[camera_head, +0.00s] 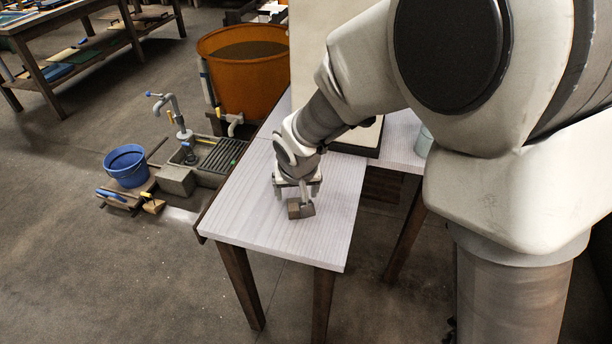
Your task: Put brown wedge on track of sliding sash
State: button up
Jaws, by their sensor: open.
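A small brown wedge (300,210) sits on the white table (325,245) near its front part. My gripper (298,192) points down right above the wedge, with its fingers open. One finger reaches down close to the wedge; I cannot tell whether they touch. A tall cream panel (309,55), which may be the sliding sash, stands upright behind my arm. A dark base edge (352,150) shows at its foot. My arm hides most of the panel, and I cannot make out a track.
A pale green container (423,141) stands at the table's right, partly behind my arm. Left of the table are an orange tub (245,85), a drain basin with a tap (215,152) and a blue bucket (126,166). The table's front is clear.

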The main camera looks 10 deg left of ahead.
aim_at(295, 203)
jog(key=x, duration=0.2)
jog(key=b+x, duration=0.1)
jog(key=x, duration=0.1)
jog(key=shift+s+a+f, duration=0.1)
jog(key=shift+f, duration=0.35)
grip_shut()
